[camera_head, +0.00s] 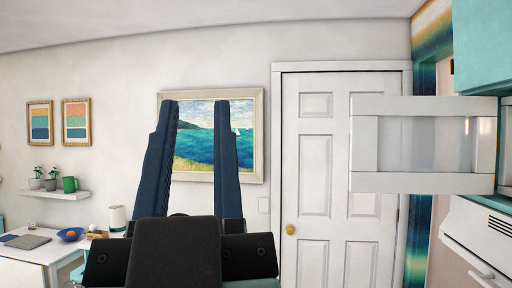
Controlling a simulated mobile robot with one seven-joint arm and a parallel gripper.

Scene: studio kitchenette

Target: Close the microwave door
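The microwave door (365,140) stands wide open at the right of the view, a white frame around a see-through pane. It swings out to the left from the microwave (504,150), which is cut off by the right edge, so its inside is mostly hidden. My gripper (200,115) points up left of centre, with two dark blue fingers spread apart and nothing between them. In the picture it is left of the door, with a clear gap, and does not touch it.
A teal cabinet (488,45) hangs above the microwave, and a white appliance with a handle (470,258) is below it. A white room door (315,185) and a framed seascape (247,150) are behind. A white table (40,252) with a blue bowl (70,234) stands at the left.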

